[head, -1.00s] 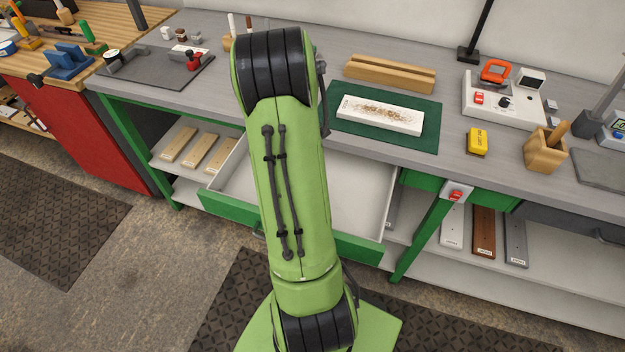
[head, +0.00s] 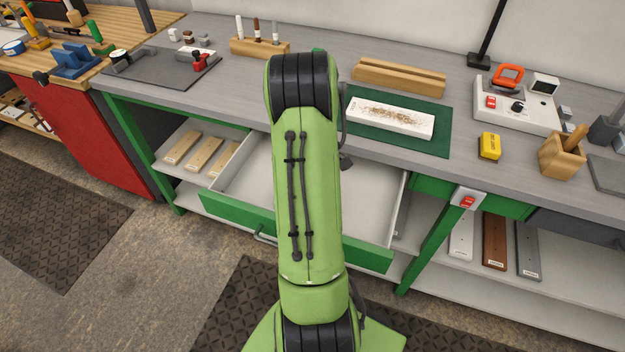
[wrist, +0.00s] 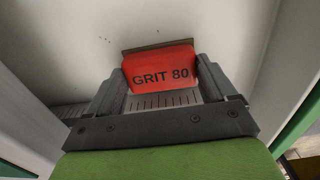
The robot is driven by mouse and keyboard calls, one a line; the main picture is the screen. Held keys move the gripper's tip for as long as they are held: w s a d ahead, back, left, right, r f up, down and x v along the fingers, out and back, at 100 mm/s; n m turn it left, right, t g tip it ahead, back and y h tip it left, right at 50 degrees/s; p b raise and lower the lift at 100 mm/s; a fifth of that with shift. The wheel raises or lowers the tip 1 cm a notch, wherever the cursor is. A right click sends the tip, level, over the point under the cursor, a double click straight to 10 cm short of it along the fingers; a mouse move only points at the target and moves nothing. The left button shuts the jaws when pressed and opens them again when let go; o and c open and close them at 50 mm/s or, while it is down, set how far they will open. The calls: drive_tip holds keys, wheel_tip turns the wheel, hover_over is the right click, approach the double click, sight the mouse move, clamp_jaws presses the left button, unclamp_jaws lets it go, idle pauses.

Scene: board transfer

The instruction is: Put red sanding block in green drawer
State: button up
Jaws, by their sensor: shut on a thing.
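The red sanding block (wrist: 160,75), marked "GRIT 80", sits between the fingers of my gripper (wrist: 165,85) in the wrist view. My gripper is shut on it. The green drawer (head: 236,214) is pulled open under the bench, with a pale, bare-looking interior where it shows. In the wrist view, a pale surface and side walls, seemingly the drawer's inside, surround the block. I cannot tell whether the block touches the drawer floor. In the head view my arm hides the middle of the drawer, the gripper and the block.
The grey bench top (head: 225,75) lies above the drawer. A green mat (head: 432,142) there holds a white board (head: 390,117). A yellow block (head: 489,146) and a wooden pen box (head: 562,156) stand to the right. Boards lie on the lower shelves on both sides.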

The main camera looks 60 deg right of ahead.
drive_tip(key=o, duration=0.8)
drive_tip(key=shift+f, duration=0.15)
drive_tip(key=shift+c, duration=0.2)
wheel_tip(320, 180, up, 12)
drive_tip(key=r+p, duration=0.1)
drive_tip(key=p, duration=0.2)
drive_tip(key=w+a+r, duration=0.4)
drive_tip(key=a+r, duration=0.1)
drive_tip(key=a, duration=0.1)
drive_tip(key=w+a+r+t+h, duration=0.1)
drive_tip(key=a+r+t, duration=0.35)
drive_tip(key=a, duration=0.85)
drive_tip(key=s+a+r+m, duration=0.1)
drive_tip(key=s+a, duration=0.3)
drive_tip(key=a, duration=0.3)
drive_tip(key=s+a+r+t+y, duration=0.1)
drive_tip(key=s+a+r, duration=0.1)
drive_tip(key=s+a, duration=0.3)
drive_tip(key=a, duration=0.3)
drive_tip(key=shift+a+r+m, duration=0.2)
drive_tip(key=shift+m, duration=0.2)
